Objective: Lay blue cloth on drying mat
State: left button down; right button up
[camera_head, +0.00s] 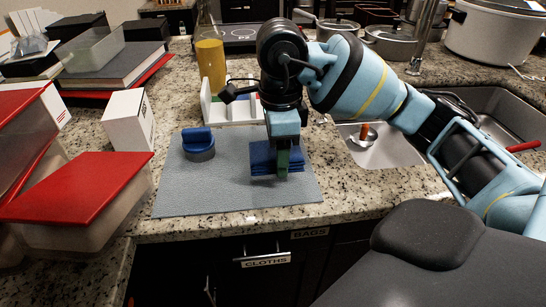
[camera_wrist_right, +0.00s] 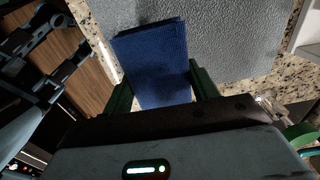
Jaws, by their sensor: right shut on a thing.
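The folded blue cloth (camera_head: 262,160) is over the right part of the grey drying mat (camera_head: 220,192); I cannot tell whether it touches the mat. My right gripper (camera_head: 283,165) points down and is shut on the cloth, hiding part of it. In the right wrist view the blue cloth (camera_wrist_right: 155,58) is between the two green fingers of my right gripper (camera_wrist_right: 162,92), with the grey mat (camera_wrist_right: 235,35) behind it. My left gripper is not in view.
A blue-topped grey round thing (camera_head: 199,146) stands on the mat's left part. A white rack (camera_head: 228,108) is behind the mat, a red-lidded container (camera_head: 80,190) to the left, and a sink (camera_head: 385,150) to the right. A drawer labelled CLOTHS (camera_head: 266,261) is below the counter edge.

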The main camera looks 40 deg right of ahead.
aim_at(273, 160)
jog(key=shift+w, duration=0.8)
jog(key=shift+w+d+f, duration=0.1)
jog(key=shift+w+f, duration=0.1)
jog(key=shift+f, duration=1.65)
jog(key=shift+f, duration=0.15)
jog(key=o, duration=0.9)
